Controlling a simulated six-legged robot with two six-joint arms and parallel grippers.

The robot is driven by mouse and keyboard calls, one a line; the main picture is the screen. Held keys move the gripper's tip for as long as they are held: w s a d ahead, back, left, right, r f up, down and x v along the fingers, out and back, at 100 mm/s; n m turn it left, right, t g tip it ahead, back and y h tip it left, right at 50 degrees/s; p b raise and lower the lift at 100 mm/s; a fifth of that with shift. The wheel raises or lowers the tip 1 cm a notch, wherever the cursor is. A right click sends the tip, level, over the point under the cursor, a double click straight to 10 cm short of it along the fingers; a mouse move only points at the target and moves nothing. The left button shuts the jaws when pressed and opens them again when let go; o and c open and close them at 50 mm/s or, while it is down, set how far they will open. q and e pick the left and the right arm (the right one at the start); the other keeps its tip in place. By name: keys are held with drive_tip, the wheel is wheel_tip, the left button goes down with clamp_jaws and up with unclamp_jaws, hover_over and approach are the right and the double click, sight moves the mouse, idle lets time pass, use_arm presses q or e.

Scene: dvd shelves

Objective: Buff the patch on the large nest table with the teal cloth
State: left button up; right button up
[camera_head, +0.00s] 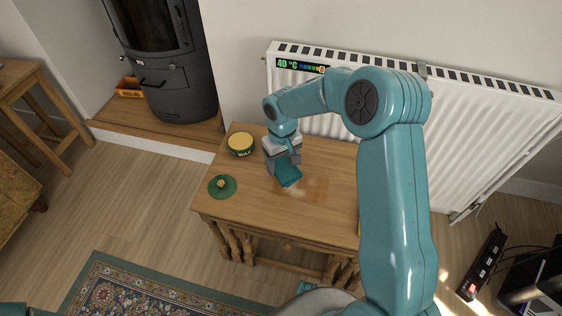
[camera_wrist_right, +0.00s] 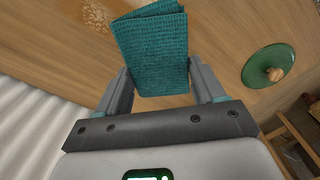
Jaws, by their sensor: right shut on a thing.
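The large nest table (camera_head: 235,206) is a wooden table in front of the radiator. A pale, hazy patch (camera_head: 312,188) marks its top, and part of it shows at the top left of the right wrist view (camera_wrist_right: 95,14). My right gripper (camera_head: 286,168) is over the table, shut on the folded teal cloth (camera_wrist_right: 155,45). The cloth (camera_head: 288,176) hangs at the left edge of the patch; I cannot tell whether it touches the top. My forearm hides the table's right part. My left gripper is not in view.
A wax tin (camera_head: 241,144) stands at the table's back left. A green lid with a knob (camera_head: 222,186) lies at its left edge. The white radiator (camera_head: 460,130) is close behind. A stove (camera_head: 170,70) is at upper left, a power strip (camera_head: 483,263) at lower right.

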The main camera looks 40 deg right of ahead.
sight(281, 163)
drive_tip(key=shift+r+p, duration=1.2)
drive_tip(key=shift+r, duration=0.8)
drive_tip(key=shift+a, duration=0.1)
